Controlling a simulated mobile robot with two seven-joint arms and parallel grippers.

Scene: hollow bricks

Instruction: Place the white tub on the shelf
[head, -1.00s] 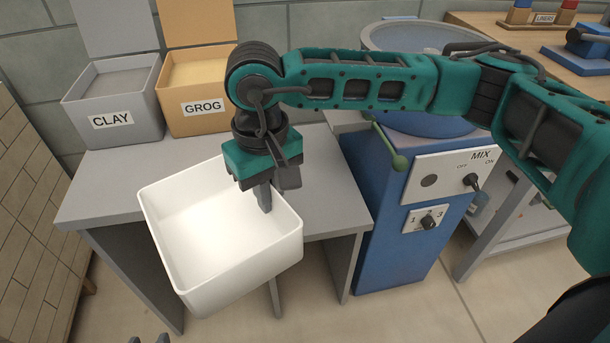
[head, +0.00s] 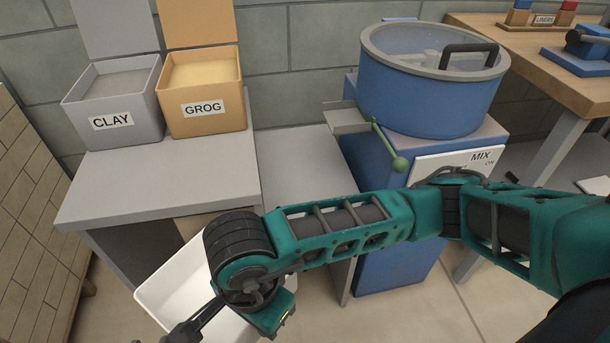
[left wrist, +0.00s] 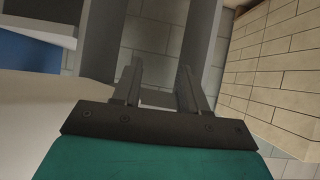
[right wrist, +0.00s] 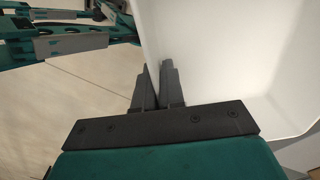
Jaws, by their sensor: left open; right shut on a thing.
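The white tub (head: 163,289) is low at the front of the grey bench in the head view, partly hidden by my right arm. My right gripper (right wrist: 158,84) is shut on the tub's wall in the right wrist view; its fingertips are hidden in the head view. My left gripper (left wrist: 158,88) is open and empty in its wrist view, above the floor near grey supports. Which surface is the shelf is not marked; a lower grey surface (head: 305,165) lies between the bench top and the blue mixer.
A grey CLAY bin (head: 115,100) and an orange GROG bin (head: 202,92) stand on the grey bench top (head: 150,185). The blue mixer (head: 430,100) with a green lever (head: 388,146) stands right of them. A tan brick-patterned panel (head: 30,200) is at the left.

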